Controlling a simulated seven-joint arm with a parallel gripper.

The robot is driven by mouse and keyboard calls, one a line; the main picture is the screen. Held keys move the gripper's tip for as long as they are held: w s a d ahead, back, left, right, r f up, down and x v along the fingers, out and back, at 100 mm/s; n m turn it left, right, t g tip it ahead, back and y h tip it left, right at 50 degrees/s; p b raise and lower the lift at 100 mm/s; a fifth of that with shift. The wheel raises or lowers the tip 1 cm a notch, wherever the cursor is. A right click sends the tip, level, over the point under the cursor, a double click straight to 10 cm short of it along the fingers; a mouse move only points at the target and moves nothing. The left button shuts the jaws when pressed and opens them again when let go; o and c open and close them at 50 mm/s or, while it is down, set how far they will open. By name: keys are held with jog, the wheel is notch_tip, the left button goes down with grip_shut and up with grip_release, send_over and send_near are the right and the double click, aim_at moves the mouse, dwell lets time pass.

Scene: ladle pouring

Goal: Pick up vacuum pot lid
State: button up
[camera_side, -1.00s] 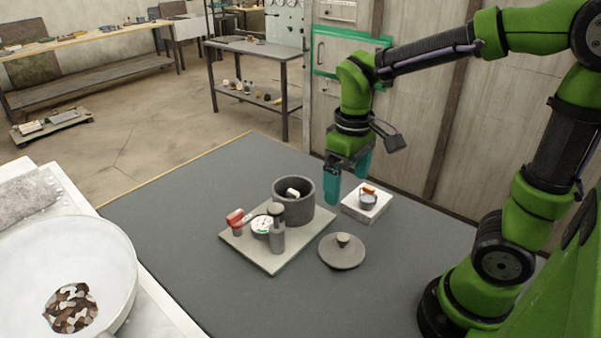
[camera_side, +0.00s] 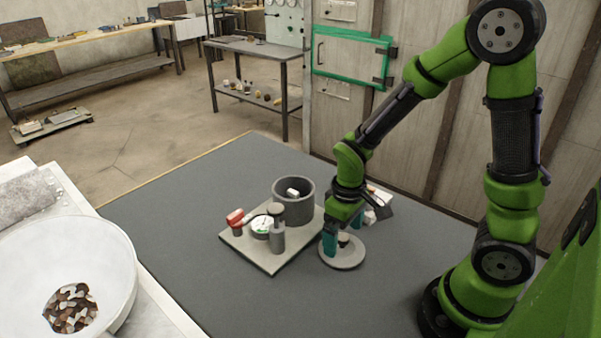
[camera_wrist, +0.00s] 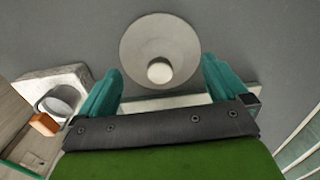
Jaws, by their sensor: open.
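My gripper (camera_side: 343,237) is low over the lid, with teal fingers apart on either side of the knob. In the wrist view, my gripper (camera_wrist: 161,68) is open and holds nothing. I cannot tell whether the fingers touch the lid. The grey open pot (camera_side: 293,210) stands to the left on a square plate (camera_side: 272,263).
A gauge (camera_side: 262,226), a grey cylinder (camera_side: 277,240) and a red-handled part (camera_side: 236,219) share the plate. A white block (camera_side: 378,208) behind my gripper is partly hidden. A large white bowl (camera_side: 100,250) stands at the left. The table in front is clear.

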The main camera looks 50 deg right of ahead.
aim_at(351, 252)
notch_tip(351, 252, down, 2)
jog(key=shift+f, duration=0.1)
jog(key=shift+s+f, duration=0.1)
jog(key=shift+s, duration=0.05)
jog(key=c, duration=1.4)
jog(key=shift+c, duration=0.2)
